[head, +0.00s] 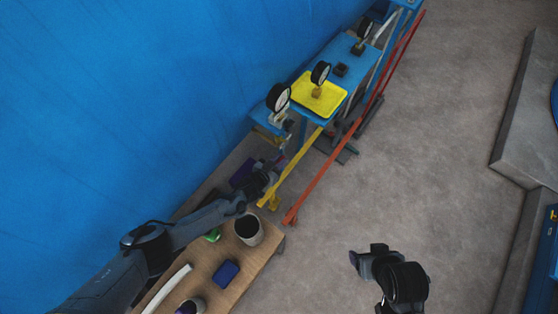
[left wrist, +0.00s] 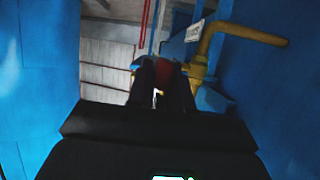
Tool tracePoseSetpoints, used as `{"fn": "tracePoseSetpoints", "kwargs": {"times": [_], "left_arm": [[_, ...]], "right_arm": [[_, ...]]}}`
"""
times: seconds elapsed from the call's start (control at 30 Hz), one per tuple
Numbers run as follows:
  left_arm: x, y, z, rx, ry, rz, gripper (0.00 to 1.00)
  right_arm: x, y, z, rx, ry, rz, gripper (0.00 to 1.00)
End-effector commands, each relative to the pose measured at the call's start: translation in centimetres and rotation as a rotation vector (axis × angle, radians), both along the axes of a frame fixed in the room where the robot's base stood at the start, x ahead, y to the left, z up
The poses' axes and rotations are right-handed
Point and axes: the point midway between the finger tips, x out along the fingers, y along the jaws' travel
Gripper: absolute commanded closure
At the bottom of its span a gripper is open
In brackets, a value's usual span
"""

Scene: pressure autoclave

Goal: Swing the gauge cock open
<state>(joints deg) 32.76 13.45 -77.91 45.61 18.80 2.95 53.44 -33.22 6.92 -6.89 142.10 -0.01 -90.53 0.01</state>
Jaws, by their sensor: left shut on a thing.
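My left gripper (head: 277,163) reaches to the left end of the blue apparatus, below a round gauge (head: 278,97). In the left wrist view its two dark fingers (left wrist: 161,85) are close together, with a dark red piece (left wrist: 171,74) between them, which looks like the cock's handle. The gripper is shut on it. The fingers hide most of the handle, and the cock's body is hard to make out. My right gripper (head: 356,260) hangs over the bare floor at lower right, away from the apparatus; its jaw opening is unclear.
A bent yellow pipe (left wrist: 235,32) runs close right of the left fingers. Yellow (head: 290,168) and red (head: 325,160) rails flank the apparatus. A wooden table (head: 252,272) below holds a grey cup (head: 249,229) and a blue block (head: 226,272). A blue wall (head: 120,90) stands at left.

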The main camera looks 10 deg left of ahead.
Motion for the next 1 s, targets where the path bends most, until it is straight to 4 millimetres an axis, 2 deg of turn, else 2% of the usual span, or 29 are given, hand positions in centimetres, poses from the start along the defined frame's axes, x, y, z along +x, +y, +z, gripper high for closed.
{"fn": "tracePoseSetpoints", "kwargs": {"times": [0.27,0.47,0.8,1.0], "left_arm": [[0.0,0.0,0.1,0.001,0.004,0.000,1.00],[0.1,0.0,0.9,0.024,0.044,0.000,1.00],[0.6,-0.4,3.0,0.134,0.235,0.001,1.00],[1.2,-0.7,3.8,0.210,0.363,0.001,1.00]], "right_arm": [[0.0,0.0,0.1,0.000,0.000,0.000,0.27],[0.0,0.0,1.3,0.000,0.001,0.000,0.27],[0.0,0.0,4.6,0.000,0.001,0.000,0.27],[0.0,0.0,5.3,0.000,0.000,0.000,0.27]]}}
